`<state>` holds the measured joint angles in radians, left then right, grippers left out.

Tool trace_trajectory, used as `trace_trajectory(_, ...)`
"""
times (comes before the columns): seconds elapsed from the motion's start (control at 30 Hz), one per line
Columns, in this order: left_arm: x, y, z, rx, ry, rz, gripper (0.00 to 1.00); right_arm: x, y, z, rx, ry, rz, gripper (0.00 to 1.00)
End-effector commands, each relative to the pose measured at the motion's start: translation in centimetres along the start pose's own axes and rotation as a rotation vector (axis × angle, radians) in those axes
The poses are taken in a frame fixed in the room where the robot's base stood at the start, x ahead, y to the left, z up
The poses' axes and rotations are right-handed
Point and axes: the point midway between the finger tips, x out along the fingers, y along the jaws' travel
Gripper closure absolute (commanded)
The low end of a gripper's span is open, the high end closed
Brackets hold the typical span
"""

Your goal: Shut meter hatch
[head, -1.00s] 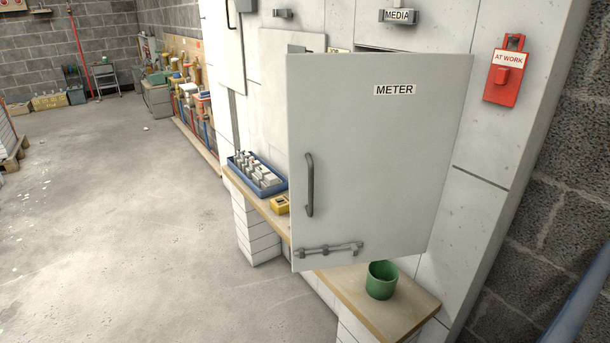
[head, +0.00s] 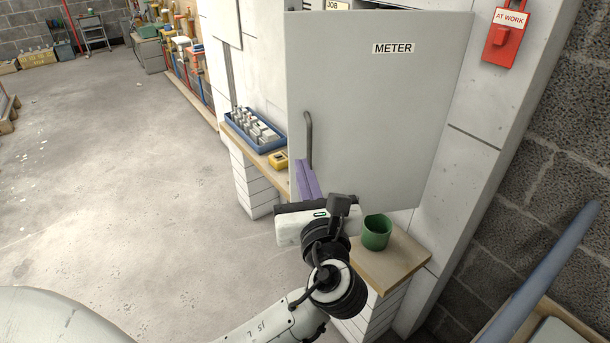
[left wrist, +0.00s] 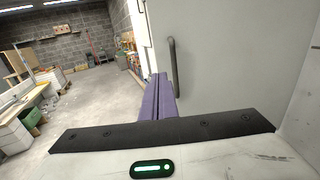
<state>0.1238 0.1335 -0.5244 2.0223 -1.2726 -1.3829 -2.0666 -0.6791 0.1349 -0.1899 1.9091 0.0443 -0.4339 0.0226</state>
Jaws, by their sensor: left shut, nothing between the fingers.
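The meter hatch (head: 390,110) is a grey door labelled METER, standing open, swung out from the white wall with its outer face toward me. Its dark bar handle (head: 308,142) is near the free left edge; it also shows in the left wrist view (left wrist: 173,68). My left gripper (head: 307,178), with purple fingers, is shut and empty. In the head view its tips overlap the area just below the handle; I cannot tell whether they touch the door. The latch at the door's lower left is hidden behind my gripper. My right gripper is not in view.
A wooden shelf (head: 385,268) below the hatch bears a green cup (head: 376,232) close to my left wrist. A blue tray (head: 262,143) of grey parts and a yellow device (head: 278,160) lie farther along. A red AT WORK box (head: 505,38) hangs right.

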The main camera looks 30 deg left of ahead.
Motion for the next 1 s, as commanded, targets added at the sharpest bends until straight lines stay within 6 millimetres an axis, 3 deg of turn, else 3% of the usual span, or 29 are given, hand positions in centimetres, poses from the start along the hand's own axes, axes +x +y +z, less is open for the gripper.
trace_trajectory(0.2,5.0,0.0,0.1,0.001,-0.002,0.001,1.0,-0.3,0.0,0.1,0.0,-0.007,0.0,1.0)
trace_trajectory(0.43,8.6,0.0,0.0,0.0,0.001,-0.001,1.0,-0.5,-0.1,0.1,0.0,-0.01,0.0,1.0)
trace_trajectory(0.63,9.8,-0.1,-0.1,-0.002,0.003,-0.003,1.0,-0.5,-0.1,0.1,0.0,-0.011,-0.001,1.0)
trace_trajectory(1.0,9.9,-0.1,-0.1,-0.002,0.003,-0.004,1.0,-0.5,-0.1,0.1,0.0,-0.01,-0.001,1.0)
